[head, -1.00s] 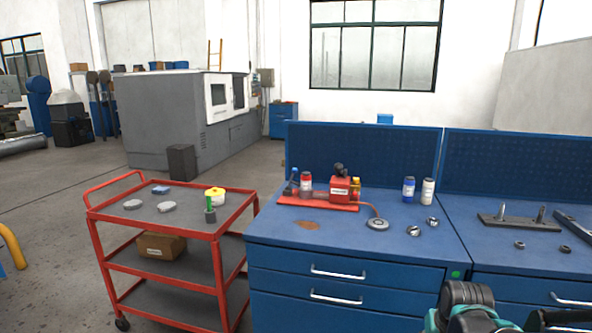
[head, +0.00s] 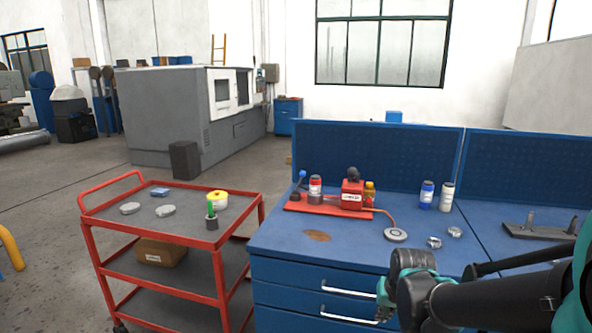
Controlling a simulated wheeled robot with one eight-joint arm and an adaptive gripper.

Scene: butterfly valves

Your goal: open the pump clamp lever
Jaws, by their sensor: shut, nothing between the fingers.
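The pump stand is a red base plate (head: 325,208) on the blue workbench. It carries a red pump body (head: 352,197) with a dark top and a white label. A small lever with a blue knob (head: 302,174) stands tilted up at the plate's left end; I cannot tell whether this is the clamp lever. An orange hose (head: 386,213) runs from the pump to a grey disc (head: 396,235) on the bench. My black and teal arm reaches in from the lower right, apart from the pump. I cannot make out my gripper's fingers.
Blue and white bottles (head: 427,195) and small metal fittings (head: 434,242) are right of the pump. A red trolley (head: 225,236) stands left of the bench. The bench front left is clear except a brown stain (head: 317,236).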

